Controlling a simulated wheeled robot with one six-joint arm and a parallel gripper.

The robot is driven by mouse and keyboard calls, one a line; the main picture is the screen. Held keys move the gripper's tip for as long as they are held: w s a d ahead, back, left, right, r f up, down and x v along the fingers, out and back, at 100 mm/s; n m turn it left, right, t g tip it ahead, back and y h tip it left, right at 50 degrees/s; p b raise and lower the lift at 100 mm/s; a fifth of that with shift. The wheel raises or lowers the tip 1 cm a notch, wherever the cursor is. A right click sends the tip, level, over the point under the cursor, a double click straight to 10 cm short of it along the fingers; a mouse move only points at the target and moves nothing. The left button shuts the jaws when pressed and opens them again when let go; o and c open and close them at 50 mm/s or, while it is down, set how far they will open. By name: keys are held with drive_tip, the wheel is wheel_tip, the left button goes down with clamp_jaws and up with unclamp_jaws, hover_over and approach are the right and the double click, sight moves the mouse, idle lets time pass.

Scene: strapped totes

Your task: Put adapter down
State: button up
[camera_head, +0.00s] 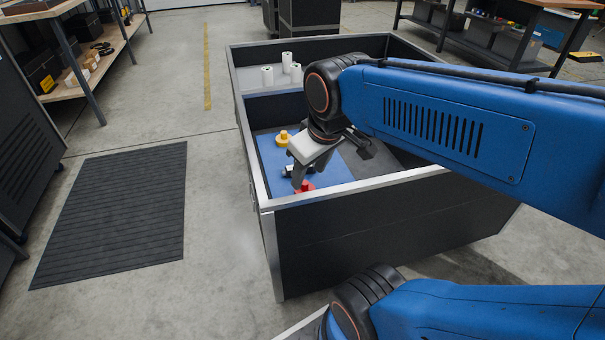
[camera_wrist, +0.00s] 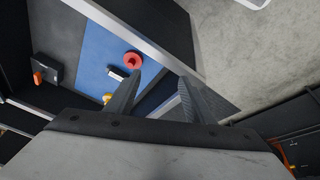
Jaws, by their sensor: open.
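My gripper (camera_head: 311,168) is over the near compartment of the dark bin (camera_head: 360,187), close to its front wall. In the wrist view its two fingers (camera_wrist: 160,78) are apart with nothing between them. A red round piece (camera_head: 305,187) lies on the blue mat (camera_head: 268,157) by the front wall; it also shows in the wrist view (camera_wrist: 133,61), just beyond one fingertip. A small black-and-white piece (camera_wrist: 118,73) lies beside it, partly hidden by the gripper in the head view. A yellow piece (camera_head: 283,139) stands farther back on the mat. I cannot tell which piece is the adapter.
White cylinders (camera_head: 268,75) stand in the bin's far compartment, behind a divider. The bin's metal rim (camera_head: 370,184) runs close to my gripper. An orange piece (camera_wrist: 38,77) shows beside a black box in the wrist view. Floor with a ribbed mat (camera_head: 120,210) lies left.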

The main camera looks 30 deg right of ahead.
drive_tip(key=w+d+f+n+g, duration=0.2)
drive_tip(key=w+d+n, duration=0.2)
drive_tip(key=w, duration=0.5)
drive_tip(key=w+d+f+n+g+h, duration=0.1)
drive_tip(key=w+d+n, duration=0.25)
drive_tip(key=w, duration=0.45)
drive_tip(key=w+d+f+n+g, duration=0.25)
drive_tip(key=w+n, duration=0.25)
drive_tip(key=w, duration=0.4)
drive_tip(key=shift+t, duration=0.55)
drive_tip(key=f, duration=0.3)
drive_tip(key=d+f, duration=0.1)
drive_tip(key=f, duration=0.3)
drive_tip(key=d+f, duration=0.1)
drive_tip(key=f, duration=0.2)
drive_tip(key=shift+s+d+f, duration=0.1)
drive_tip(key=shift+s+f, duration=0.05)
drive_tip(key=shift+f, duration=0.15)
drive_tip(key=shift+s+d+f, duration=0.1)
drive_tip(key=shift+s+f, duration=0.05)
drive_tip(key=shift+f, duration=2.6)
drive_tip(key=shift+c, duration=0.5)
clamp_jaws()
